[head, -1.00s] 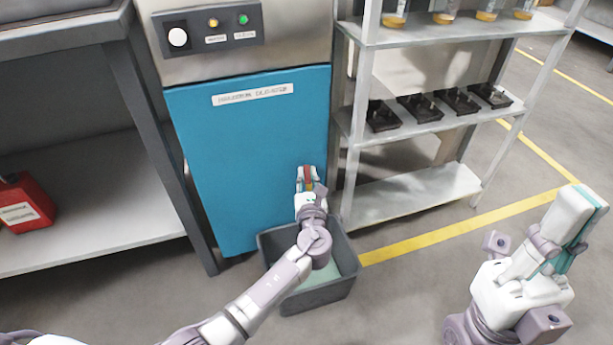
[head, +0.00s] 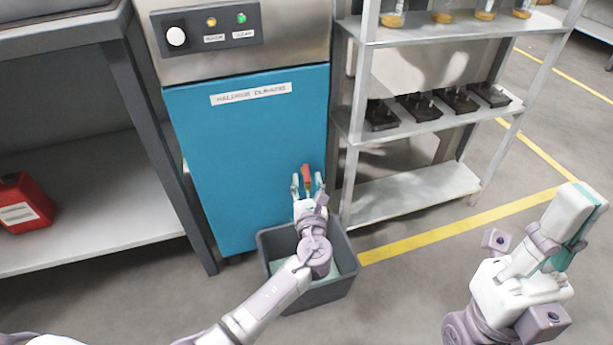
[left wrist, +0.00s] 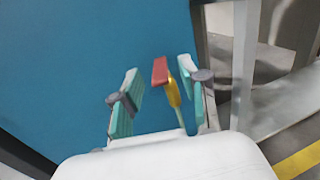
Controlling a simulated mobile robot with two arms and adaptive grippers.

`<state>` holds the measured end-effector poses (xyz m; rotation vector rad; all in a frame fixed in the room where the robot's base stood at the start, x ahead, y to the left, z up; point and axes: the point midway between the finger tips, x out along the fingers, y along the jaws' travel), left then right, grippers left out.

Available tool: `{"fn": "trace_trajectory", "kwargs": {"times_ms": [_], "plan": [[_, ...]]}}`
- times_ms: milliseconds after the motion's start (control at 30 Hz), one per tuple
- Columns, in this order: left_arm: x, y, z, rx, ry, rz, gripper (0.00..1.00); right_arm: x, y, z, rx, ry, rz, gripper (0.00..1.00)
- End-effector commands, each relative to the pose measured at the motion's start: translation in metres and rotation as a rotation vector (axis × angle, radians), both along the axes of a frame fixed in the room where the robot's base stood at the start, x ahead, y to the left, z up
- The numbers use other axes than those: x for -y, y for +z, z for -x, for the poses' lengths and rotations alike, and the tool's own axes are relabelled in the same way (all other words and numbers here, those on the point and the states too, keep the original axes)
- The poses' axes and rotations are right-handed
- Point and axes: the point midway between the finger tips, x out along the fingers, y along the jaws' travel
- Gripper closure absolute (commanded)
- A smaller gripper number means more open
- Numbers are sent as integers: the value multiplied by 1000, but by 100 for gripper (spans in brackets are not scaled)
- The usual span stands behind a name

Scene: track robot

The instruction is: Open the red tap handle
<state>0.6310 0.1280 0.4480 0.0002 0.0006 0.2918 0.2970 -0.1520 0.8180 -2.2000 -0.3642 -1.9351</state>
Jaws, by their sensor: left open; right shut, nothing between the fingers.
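The red tap handle (head: 306,174) is on the lower right of the blue machine front (head: 245,150). In the left wrist view the red handle (left wrist: 160,70) sits above a yellow tap body (left wrist: 174,92). My left gripper (head: 307,184) is open, with one finger on each side of the tap; the left wrist view shows a gap on the left of the handle, and the right finger closer to it. The lower part of the tap is hidden by my gripper. My right gripper (head: 583,205) is shut and empty, far to the right, away from the tap.
A grey bin (head: 318,296) stands on the floor below the tap, partly behind my left arm. A metal shelf rack (head: 400,195) stands close on the right with dark parts and jars. A bench with a red canister (head: 24,203) is on the left. Open floor lies at right.

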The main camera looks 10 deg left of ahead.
Motion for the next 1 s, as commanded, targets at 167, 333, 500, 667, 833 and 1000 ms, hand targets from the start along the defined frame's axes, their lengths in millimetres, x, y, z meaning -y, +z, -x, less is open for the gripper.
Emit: {"fn": "trace_trajectory", "kwargs": {"times_ms": [167,333,500,667,833,1000], "plan": [[12,-1,39,-3,-1,1,56,0,0,0,-1,1,0,100],[21,-1,70,-2,0,2,56,0,0,0,-2,1,0,100],[26,-1,87,-1,1,0,56,0,0,0,-2,1,0,100],[27,0,92,0,1,-1,56,0,0,0,-2,1,0,100],[27,0,92,0,1,-1,56,0,0,0,-2,1,0,100],[27,0,92,0,1,-1,56,0,0,0,-2,1,0,100]]}}
